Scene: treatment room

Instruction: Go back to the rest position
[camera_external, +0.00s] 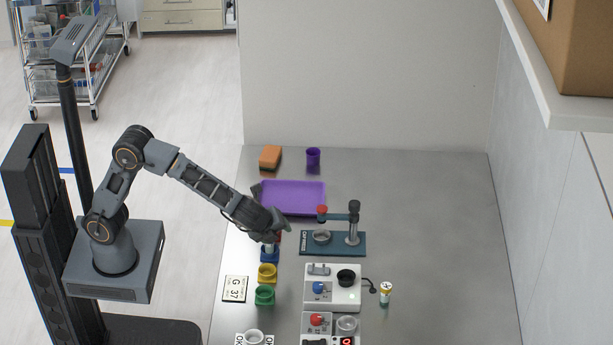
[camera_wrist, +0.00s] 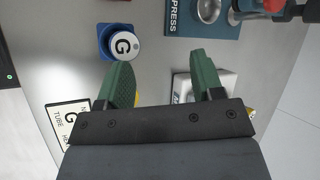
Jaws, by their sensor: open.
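My gripper (camera_external: 279,227) is at the end of my outstretched arm, above the left part of the grey table. In the wrist view my gripper (camera_wrist: 165,68) has its two green fingers spread wide, with nothing between them. A blue holder (camera_external: 269,256) stands just below my gripper, with a tube upright in it, partly hidden by the gripper.
A teal press (camera_external: 334,249) stands right of my gripper. A purple tray (camera_external: 292,212) lies behind it, with a purple cup (camera_external: 313,157) and a sponge (camera_external: 270,157) farther back. Yellow (camera_external: 267,273) and green (camera_external: 264,296) holders and a white device (camera_external: 353,297) stand in front. The table's right side is mostly clear.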

